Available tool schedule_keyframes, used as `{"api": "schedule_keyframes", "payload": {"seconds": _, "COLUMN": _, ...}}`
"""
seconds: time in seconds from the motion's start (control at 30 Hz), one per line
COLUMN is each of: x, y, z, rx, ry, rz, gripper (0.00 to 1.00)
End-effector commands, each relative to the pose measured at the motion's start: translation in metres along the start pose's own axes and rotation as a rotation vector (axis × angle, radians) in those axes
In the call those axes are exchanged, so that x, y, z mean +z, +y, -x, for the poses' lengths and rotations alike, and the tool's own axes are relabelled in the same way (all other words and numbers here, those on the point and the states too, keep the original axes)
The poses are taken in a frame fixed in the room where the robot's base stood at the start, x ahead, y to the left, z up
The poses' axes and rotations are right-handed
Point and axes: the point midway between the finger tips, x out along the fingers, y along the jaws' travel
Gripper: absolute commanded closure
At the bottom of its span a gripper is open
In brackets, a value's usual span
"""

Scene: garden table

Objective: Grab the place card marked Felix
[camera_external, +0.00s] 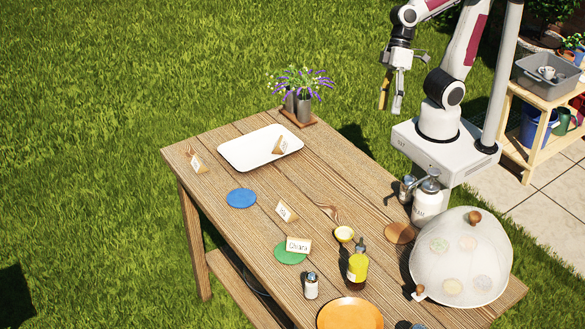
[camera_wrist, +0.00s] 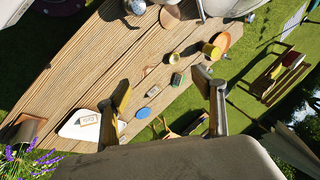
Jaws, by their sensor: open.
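Several small folded place cards stand on the wooden table. One reads Chiara (camera_external: 299,245) and stands by the green coaster. Another card (camera_external: 286,211) stands near the middle, one card (camera_external: 196,163) is at the far left edge, and one card (camera_external: 281,145) is on the white tray (camera_external: 247,153). The lettering on these three is too small to read surely, so I cannot tell which is Felix. The tray card also shows in the wrist view (camera_wrist: 90,120). My gripper (camera_external: 391,97) is open and empty, raised beyond the table's right edge; its fingers also show in the wrist view (camera_wrist: 168,100).
A potted lavender (camera_external: 303,105) stands at the far corner. A blue coaster (camera_external: 241,198), a yellow bottle (camera_external: 358,267), a small yellow bowl (camera_external: 344,233), a shaker (camera_external: 311,286) and a mesh dome (camera_external: 460,258) occupy the table. Bare planks (camera_external: 330,175) lie right of the tray.

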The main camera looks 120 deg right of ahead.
Motion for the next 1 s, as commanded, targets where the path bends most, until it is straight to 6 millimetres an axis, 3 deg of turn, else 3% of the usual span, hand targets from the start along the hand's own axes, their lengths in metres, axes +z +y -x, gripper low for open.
{"api": "schedule_keyframes", "payload": {"seconds": 0.53, "x": -0.096, "y": -0.038, "z": -0.045, "rx": -0.231, "ry": -0.069, "rz": -0.508, "gripper": 0.32}}
{"api": "schedule_keyframes", "payload": {"seconds": 0.77, "x": -0.146, "y": -0.039, "z": -0.066, "rx": -0.325, "ry": -0.079, "rz": -0.727, "gripper": 0.32}}
{"api": "schedule_keyframes", "payload": {"seconds": 1.0, "x": -0.201, "y": -0.027, "z": -0.088, "rx": -0.423, "ry": -0.079, "rz": -0.960, "gripper": 0.32}}
